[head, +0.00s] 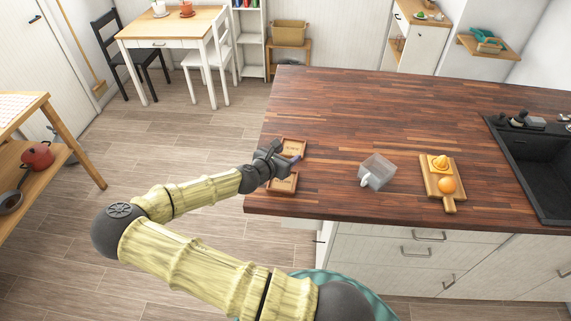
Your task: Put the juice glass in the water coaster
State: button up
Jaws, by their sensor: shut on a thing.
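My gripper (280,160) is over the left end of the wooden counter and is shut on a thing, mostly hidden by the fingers. A small bluish piece of it, which I take for the juice glass (295,159), shows at the fingertips. Two square wooden coasters with raised rims lie there. One coaster (302,148) is just behind the gripper, and the other coaster (283,190) is just in front of it. Their labels are too small to read, so I cannot tell which is the water coaster. The gripper partly covers both.
Farther right is a wooden board (433,187) with a juicer and an orange, then the black sink (530,160). The back and middle of the counter (370,110) are clear. The counter's left edge is close to the coasters.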

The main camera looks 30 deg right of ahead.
jog(key=shift+f+p, duration=0.45)
jog(key=shift+f, duration=1.6)
jog(key=shift+f, duration=0.15)
jog(key=o, duration=1.1)
jog(key=shift+a+r, duration=0.1)
jog(key=shift+r, duration=0.1)
jog(key=b+v, duration=0.3)
jog(key=v, duration=0.9)
jog(key=shift+w, duration=0.15)
